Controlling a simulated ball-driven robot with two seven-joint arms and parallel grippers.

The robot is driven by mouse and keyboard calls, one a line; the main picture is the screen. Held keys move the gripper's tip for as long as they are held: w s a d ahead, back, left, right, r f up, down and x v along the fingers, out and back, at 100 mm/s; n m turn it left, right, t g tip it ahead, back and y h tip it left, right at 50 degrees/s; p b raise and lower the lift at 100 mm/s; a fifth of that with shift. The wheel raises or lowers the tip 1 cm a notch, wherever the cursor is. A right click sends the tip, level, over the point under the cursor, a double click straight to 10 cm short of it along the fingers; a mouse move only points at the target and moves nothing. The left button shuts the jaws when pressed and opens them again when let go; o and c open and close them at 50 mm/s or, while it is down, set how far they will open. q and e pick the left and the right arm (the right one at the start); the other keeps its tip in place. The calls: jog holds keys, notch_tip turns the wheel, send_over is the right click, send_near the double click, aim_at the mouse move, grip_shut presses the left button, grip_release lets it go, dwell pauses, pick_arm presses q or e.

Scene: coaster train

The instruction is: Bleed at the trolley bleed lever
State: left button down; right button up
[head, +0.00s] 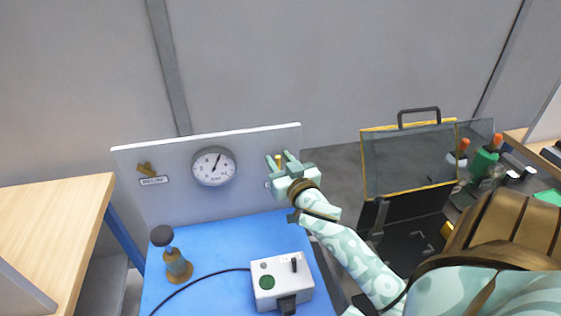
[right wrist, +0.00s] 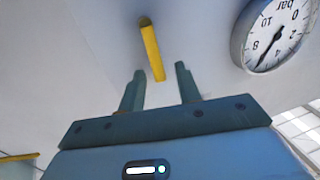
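A yellow lever (head: 278,160) sticks out near the right edge of the grey panel (head: 240,196); its label is mostly hidden behind my right gripper. My right gripper (head: 278,155) is open in front of it. In the right wrist view the yellow lever (right wrist: 152,52) hangs from its pivot, its free end between the two open fingertips (right wrist: 160,72), with gaps on both sides. A round bar gauge (head: 214,166) is between the levers. My left gripper is not in view.
The blue trolley top (head: 215,240) bears a white control box (head: 281,281) with a green button, a black cable, and a brown-and-dark knobbed fitting (head: 175,262). A wooden table (head: 55,220) stands left.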

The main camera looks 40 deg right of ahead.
grip_shut()
